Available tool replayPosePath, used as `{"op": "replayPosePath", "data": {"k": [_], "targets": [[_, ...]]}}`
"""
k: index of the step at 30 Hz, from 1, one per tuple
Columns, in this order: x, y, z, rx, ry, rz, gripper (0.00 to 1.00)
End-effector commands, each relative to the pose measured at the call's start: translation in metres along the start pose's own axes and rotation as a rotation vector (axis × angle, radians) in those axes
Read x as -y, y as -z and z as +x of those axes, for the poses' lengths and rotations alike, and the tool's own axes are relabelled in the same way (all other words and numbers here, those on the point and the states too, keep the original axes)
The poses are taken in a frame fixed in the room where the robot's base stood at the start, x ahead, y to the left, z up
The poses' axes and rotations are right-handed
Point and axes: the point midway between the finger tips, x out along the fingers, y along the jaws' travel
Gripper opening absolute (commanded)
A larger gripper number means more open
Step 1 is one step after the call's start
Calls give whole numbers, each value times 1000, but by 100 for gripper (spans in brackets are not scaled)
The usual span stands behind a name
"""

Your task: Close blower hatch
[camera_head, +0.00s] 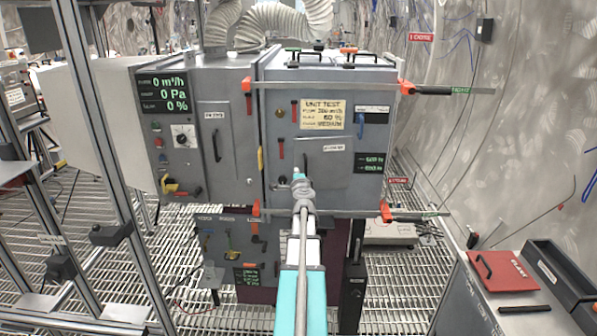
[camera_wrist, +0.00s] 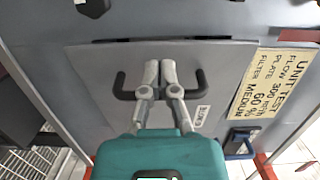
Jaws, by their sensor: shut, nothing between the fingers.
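The grey blower cabinet (camera_head: 227,115) stands ahead with its front facing me. A grey hatch panel (camera_head: 345,177) is on the lower part of its right front; it also shows in the wrist view (camera_wrist: 100,70). The hatch has a black bar handle (camera_wrist: 203,84), whose middle is hidden behind my fingers. My gripper (camera_head: 302,180) is in front of the hatch handle, and in the wrist view its fingers (camera_wrist: 158,75) are together across the handle. I cannot tell whether they touch it. The hatch looks nearly flat with the front; a dark strip runs along one edge.
Orange-ended clamp bars (camera_head: 320,213) cross the front above and below the hatch. A metal frame post (camera_head: 100,160) stands at the left. A bench with a red-lidded box (camera_head: 503,271) is at the right. Grated floor (camera_head: 400,280) is open between.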

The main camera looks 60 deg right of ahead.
Motion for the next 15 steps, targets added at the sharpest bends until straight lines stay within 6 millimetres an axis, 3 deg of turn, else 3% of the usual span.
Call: {"op": "replayPosePath", "data": {"k": [2, 15], "targets": [[0, -6, -15, 1, 0, 0, 0], [1, -67, -54, -1, 0, 0, 0]]}}
